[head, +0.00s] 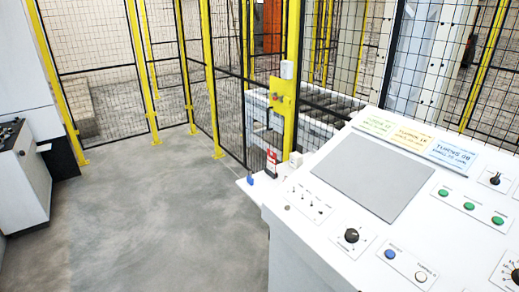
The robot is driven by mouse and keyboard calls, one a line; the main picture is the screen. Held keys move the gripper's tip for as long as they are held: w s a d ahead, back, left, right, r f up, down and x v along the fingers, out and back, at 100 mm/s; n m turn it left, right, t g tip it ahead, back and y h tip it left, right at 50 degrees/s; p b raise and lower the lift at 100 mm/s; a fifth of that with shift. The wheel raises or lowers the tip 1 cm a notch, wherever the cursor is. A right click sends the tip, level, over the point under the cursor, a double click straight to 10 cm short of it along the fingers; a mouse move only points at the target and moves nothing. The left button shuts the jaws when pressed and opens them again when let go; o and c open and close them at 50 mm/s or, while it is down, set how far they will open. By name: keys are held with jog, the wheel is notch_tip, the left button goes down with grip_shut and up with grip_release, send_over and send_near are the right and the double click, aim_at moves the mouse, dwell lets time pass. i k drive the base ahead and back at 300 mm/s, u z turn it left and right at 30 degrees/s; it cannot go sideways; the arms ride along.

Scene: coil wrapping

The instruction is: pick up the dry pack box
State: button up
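I cannot make out for certain a dry pack box in the head view. A small red-and-white object (272,160) stands on a white ledge (262,194) at the left end of the control console. It is too small to tell whether it is the box. A small blue item (250,180) is on the same ledge, to its left and nearer. My gripper is not in view.
The white control console (300,236) with buttons and knobs fills the right. Coloured cards (412,138) lie along its upper edge. Yellow-posted mesh fencing (210,90) closes off the back, with a roller conveyor (325,105) behind. A white cabinet (25,170) stands left. Grey floor (160,220) between is clear.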

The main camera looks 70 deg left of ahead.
aim_at(296, 160)
jog(key=u, duration=2.65)
jog(key=i, duration=0.25)
